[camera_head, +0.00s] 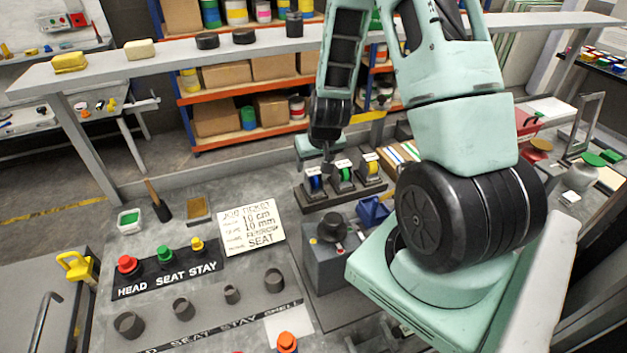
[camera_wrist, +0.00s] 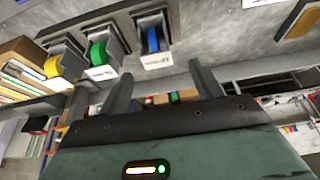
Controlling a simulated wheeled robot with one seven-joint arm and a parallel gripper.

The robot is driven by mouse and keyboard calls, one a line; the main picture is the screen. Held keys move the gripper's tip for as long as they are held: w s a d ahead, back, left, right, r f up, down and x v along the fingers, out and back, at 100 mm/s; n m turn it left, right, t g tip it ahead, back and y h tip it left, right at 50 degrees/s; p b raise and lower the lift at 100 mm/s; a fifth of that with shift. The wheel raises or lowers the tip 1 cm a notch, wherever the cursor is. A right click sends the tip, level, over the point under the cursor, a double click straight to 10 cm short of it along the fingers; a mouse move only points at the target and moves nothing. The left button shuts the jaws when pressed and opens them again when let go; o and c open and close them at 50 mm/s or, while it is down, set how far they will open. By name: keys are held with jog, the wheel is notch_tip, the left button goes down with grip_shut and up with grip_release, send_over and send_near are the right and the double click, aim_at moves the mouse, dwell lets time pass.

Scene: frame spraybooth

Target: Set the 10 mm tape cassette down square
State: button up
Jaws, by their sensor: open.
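Three tape cassettes stand upright in a row on a dark rack (camera_head: 345,200): a blue one (camera_head: 314,182), a green one (camera_head: 343,174) and a yellow one (camera_head: 371,166). The wrist view also shows the blue cassette (camera_wrist: 153,40), the green cassette (camera_wrist: 100,54) and the yellow cassette (camera_wrist: 58,67). Their width labels are too small to read, so I cannot tell which is 10 mm. My gripper (camera_wrist: 161,72) is open and empty. Its fingers point toward the row, nearest the blue cassette, and appear apart from it. In the head view the fingertips are hard to make out.
A job ticket (camera_head: 249,228) reading 10 cm, 10 mm and SEAT lies left of the rack. A HEAD SEAT STAY board (camera_head: 170,272) holds red, green and yellow knobs. A grey block with a black knob (camera_head: 331,255) and a blue holder (camera_head: 373,212) stand in front of the rack.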

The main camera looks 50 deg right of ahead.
aim_at(314, 171)
jog(key=shift+x, duration=1.25)
jog(key=shift+p+x, duration=1.45)
jog(key=shift+x, duration=1.15)
jog(key=shift+s+d, duration=0.1)
jog(key=shift+d, duration=0.05)
jog(key=c, duration=1.1)
